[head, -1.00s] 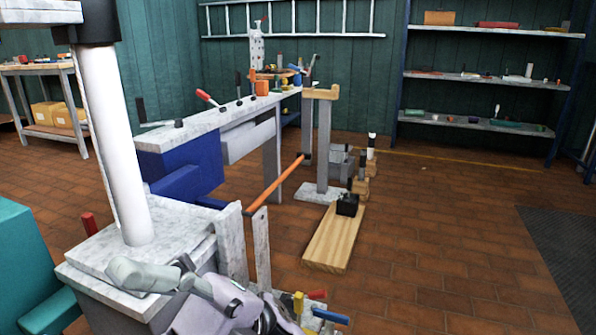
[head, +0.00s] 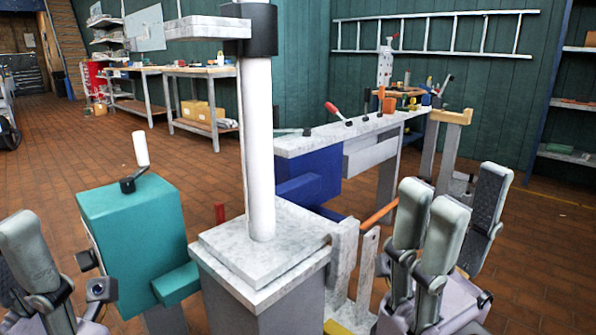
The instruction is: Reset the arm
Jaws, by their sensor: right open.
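My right gripper (head: 449,205) is at the lower right of the head view. Its grey-padded fingers point up and stand apart, with nothing held between them. It is to the right of the mast (head: 259,150), a white upright post on a grey stone-like block (head: 262,250). A black collar (head: 254,30) near the top of the mast bears a pale flat arm reaching left. My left gripper (head: 38,262) is at the lower left edge, partly cut off, with a finger pointing up. Its opening is not clear.
A teal machine (head: 135,235) with a white-handled crank stands left of the mast. A workbench (head: 350,133) with tools is behind it. An orange bar (head: 380,214) lies low near my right gripper. Shelves stand at the right edge. Open brick floor (head: 60,150) lies at the left.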

